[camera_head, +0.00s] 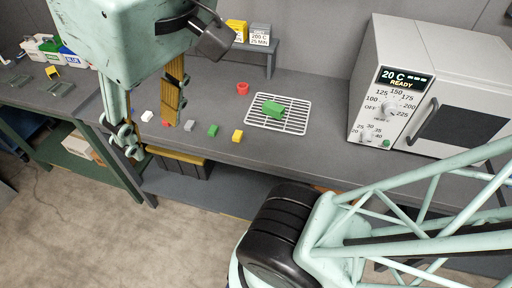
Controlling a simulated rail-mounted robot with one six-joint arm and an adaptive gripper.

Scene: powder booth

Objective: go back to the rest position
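My gripper (151,137) hangs at the upper left in the head view, in front of the long grey bench. Its pale green housing is near the top edge. Its two fingers point down with a wide gap between them, and I see nothing held in the gap. Behind the fingers, small pieces lie on the bench: a white one (147,116), a grey one (189,125), a green one (212,130) and a yellow one (237,136). A red piece is partly hidden by a finger. I cannot tell the gripper's exact height above the bench.
A white oven (440,85) reading "20 C READY" stands at right, door shut.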

